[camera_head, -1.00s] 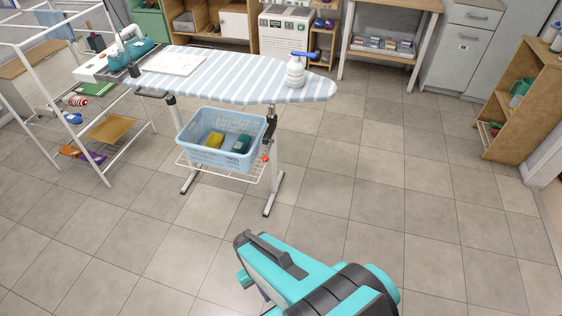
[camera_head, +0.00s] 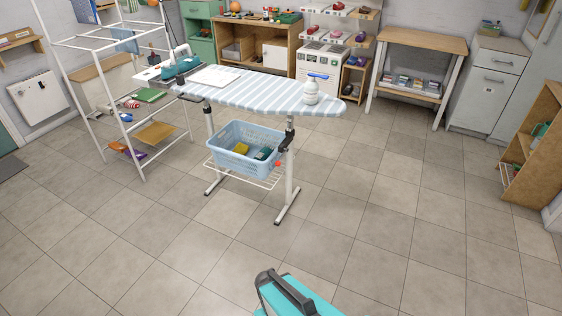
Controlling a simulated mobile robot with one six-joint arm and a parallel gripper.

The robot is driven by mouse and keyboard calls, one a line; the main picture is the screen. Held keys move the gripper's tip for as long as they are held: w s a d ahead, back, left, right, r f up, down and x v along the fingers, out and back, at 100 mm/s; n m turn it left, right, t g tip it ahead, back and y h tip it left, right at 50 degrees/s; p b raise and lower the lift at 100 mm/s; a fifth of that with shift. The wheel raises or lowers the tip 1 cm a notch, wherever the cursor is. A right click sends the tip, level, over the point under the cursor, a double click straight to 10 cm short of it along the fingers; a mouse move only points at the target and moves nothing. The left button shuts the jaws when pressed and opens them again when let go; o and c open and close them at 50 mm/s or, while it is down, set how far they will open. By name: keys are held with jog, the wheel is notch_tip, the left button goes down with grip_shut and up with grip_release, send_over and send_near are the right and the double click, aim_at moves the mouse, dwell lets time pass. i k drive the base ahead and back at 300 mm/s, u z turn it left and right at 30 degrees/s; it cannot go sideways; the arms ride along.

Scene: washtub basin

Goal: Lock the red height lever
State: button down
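A small red knob (camera_head: 278,164) shows at the right end of the wire shelf under the ironing board (camera_head: 262,90), near the right leg. I take it to be the red height lever; it is too small to tell whether it is locked. A dark clamp-like fitting (camera_head: 289,139) sits on that leg above it. Only a teal and dark grey part of my arm shows at the bottom edge, far in front of the board. The fingers of my gripper are not in view.
A light blue basket (camera_head: 245,158) with a yellow and a dark item sits on the shelf under the board. A white spray bottle (camera_head: 310,92) stands on the board. A white drying rack (camera_head: 138,165) is at left. The tiled floor in front and to the right is clear.

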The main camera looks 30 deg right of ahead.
aim_at(279, 163)
jog(key=u, duration=0.85)
jog(key=i, duration=1.9)
jog(key=z, duration=0.85)
